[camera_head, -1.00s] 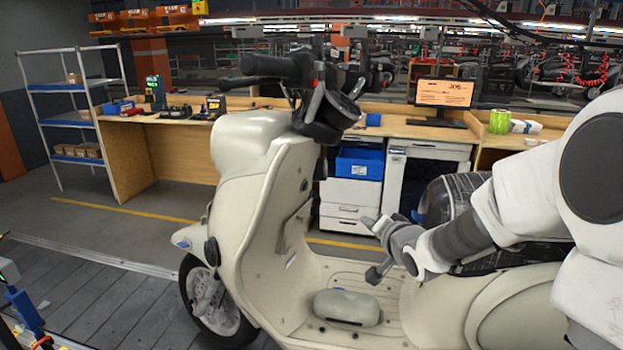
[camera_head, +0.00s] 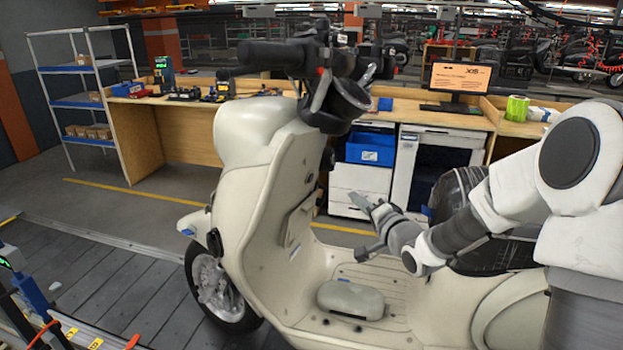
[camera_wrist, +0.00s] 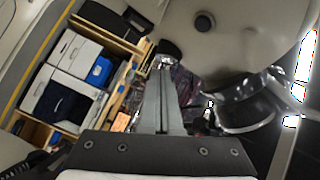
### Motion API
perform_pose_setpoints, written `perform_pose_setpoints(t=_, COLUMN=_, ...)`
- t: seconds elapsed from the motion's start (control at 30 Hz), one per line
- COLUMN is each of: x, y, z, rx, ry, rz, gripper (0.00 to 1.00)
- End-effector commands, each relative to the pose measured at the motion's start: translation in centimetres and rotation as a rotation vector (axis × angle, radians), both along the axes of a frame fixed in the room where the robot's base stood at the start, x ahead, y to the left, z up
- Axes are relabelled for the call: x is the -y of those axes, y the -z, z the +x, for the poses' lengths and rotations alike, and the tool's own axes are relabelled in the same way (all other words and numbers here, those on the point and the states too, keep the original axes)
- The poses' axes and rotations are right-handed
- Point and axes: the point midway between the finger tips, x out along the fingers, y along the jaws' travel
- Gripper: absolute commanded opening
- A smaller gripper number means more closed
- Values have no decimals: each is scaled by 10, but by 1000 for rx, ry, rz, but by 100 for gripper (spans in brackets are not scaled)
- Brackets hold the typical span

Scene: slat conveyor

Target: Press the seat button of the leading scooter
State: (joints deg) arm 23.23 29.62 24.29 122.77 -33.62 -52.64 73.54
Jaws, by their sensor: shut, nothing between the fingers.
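A cream scooter (camera_head: 258,215) stands side-on in the head view, with dark handlebars and a front wheel at left. My gripper (camera_head: 357,200) is shut and empty, above the footboard and to the right of the scooter's front panel, apart from it. A small dark round spot (camera_head: 308,178) shows on that panel; I cannot tell if it is the seat button. In the wrist view my closed fingers (camera_wrist: 161,70) point up the picture. A black round knob (camera_wrist: 205,21) sits on a cream surface beyond and to their right, not touched; whether it is the seat button is unclear.
A grey rounded pad (camera_head: 350,299) lies on the footboard. Behind the scooter are a wooden bench (camera_head: 190,150), a white cabinet with a blue bin (camera_head: 371,149) and a monitor (camera_head: 462,82). A shelf rack (camera_head: 88,100) stands at left. The slatted floor (camera_head: 130,290) is open in front.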

Motion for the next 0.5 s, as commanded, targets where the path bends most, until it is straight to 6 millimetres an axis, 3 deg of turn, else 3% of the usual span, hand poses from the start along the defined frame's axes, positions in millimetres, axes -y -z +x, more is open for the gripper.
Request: perform_pose_setpoints(t=0.5, x=-57, y=-12, z=21, rx=0, ry=-4, rz=-1, gripper=0)
